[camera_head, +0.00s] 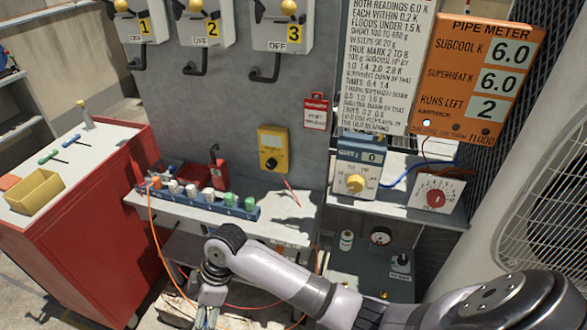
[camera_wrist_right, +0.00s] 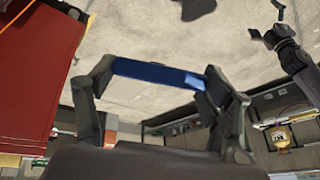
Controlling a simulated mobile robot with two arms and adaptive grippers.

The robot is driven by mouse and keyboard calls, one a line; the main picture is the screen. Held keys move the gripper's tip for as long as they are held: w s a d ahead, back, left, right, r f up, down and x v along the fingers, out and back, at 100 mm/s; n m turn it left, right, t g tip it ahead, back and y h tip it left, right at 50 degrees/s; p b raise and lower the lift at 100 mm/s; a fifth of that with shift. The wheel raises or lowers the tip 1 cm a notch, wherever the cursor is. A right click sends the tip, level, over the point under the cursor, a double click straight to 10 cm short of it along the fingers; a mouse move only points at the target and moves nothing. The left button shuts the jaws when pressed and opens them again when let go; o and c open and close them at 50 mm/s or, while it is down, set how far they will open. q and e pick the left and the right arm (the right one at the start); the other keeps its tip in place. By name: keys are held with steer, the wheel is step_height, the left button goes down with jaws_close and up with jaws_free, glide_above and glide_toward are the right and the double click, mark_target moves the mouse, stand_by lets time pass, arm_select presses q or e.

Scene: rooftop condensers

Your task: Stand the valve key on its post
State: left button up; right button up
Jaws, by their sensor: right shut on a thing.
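Two T-handled keys lie on top of the red cabinet at the left in the head view, one green-handled (camera_head: 48,157) and one blue-handled (camera_head: 75,140). I cannot tell which is the valve key. A small upright piece (camera_head: 86,113) stands at the cabinet top's back edge; whether it is the post is unclear. My right gripper (camera_head: 208,312) is low at the bottom centre, in front of the bench. In the wrist view it is shut on a wide blue thing (camera_wrist_right: 158,73) between its fingers. My left gripper (camera_wrist_right: 267,20) shows at that view's upper right, fingers apart and empty.
The red cabinet (camera_head: 85,240) also carries a yellow bin (camera_head: 35,191). The grey bench (camera_head: 290,227) holds a blue rack (camera_head: 240,209) of small bottles. An orange cable (camera_head: 152,225) hangs off its front. Meters stand on the right shelf (camera_head: 405,206).

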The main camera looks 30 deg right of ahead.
steer(key=w+d+r+n+t+h+p, duration=0.1)
steer(key=w+d+r+n+h+p, duration=0.3)
steer(key=d, duration=0.8)
steer(key=w+d+r+n+t+h+p, duration=0.15)
steer(key=w+d+r+n+p, duration=0.35)
steer(key=d, duration=0.6)
steer(key=w+d+r+n+h+p, duration=0.25)
steer(key=w+d+r, duration=0.2)
steer(key=d, duration=0.75)
step_height(320, 180, down, 7)
steer(key=b, duration=0.7)
steer(key=shift+w+a+r+h, duration=0.2)
steer(key=shift+w+h, duration=0.1)
steer(key=shift+w, duration=0.15)
steer(key=shift+f+n, duration=0.25)
steer(key=shift+f, duration=0.65)
steer(key=o, duration=1.3)
